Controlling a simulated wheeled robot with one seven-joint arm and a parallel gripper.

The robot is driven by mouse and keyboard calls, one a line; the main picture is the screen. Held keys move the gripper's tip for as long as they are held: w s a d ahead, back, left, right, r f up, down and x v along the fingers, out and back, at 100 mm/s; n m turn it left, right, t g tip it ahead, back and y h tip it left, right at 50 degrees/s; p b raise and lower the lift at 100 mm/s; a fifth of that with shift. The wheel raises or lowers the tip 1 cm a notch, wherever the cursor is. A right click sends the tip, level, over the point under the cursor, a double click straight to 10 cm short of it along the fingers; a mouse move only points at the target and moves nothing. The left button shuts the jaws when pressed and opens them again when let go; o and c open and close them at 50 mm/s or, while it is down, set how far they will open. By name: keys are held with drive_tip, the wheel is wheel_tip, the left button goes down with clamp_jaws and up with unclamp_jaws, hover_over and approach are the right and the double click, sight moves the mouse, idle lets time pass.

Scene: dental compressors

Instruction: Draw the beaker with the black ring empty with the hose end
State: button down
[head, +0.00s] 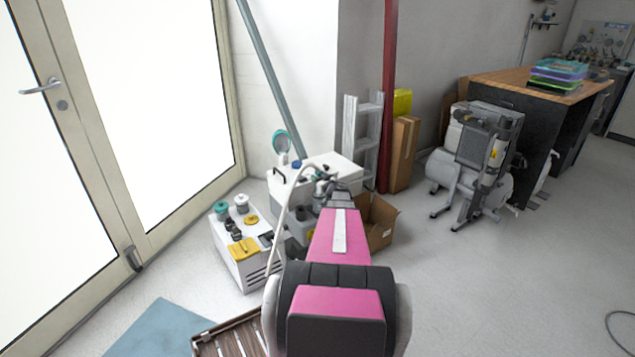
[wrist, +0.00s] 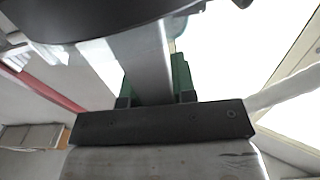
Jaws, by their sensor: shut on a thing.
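My gripper (head: 324,184) is at the far end of my pink arm, over the taller white cabinet. It is shut on the hose end, which is mostly hidden by the gripper. In the wrist view, my gripper (wrist: 155,75) fills the middle, and a pale length of hose (wrist: 284,91) runs off to the right. I cannot make out the beaker with the black ring for certain; small dark and clear items near the gripper are partly hidden.
The taller white cabinet (head: 283,196) stands by the wall. A lower white unit (head: 258,272) carries a teal-lidded jar (head: 221,209), a white jar (head: 242,203) and a yellow cloth (head: 243,248). An open cardboard box (head: 380,228) is right of my arm.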

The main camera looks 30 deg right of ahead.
wheel_tip(320, 180, up, 11)
idle(1.3)
drive_tip(key=shift+r, duration=0.1)
drive_tip(key=s+a+r+h, duration=0.15)
drive_tip(key=a+r, duration=0.25)
drive_tip(key=a, duration=0.8)
drive_tip(key=s+a+r+m, duration=0.15)
drive_tip(key=a+r, duration=0.25)
drive_tip(key=a, duration=0.7)
drive_tip(key=s+a+r, duration=0.2)
drive_tip(key=a+r, duration=0.1)
drive_tip(key=a, duration=0.9)
drive_tip(key=w+a+r, duration=0.3)
drive_tip(key=r, duration=0.4)
drive_tip(key=w+a+r, duration=0.3)
drive_tip(key=r, duration=0.5)
drive_tip(key=w+a+r, duration=0.3)
drive_tip(key=r, duration=0.4)
drive_tip(key=shift+a+r, duration=0.15)
drive_tip(key=shift+a, duration=0.05)
drive_tip(key=shift+d+n, duration=0.1)
drive_tip(key=shift+n, duration=0.15)
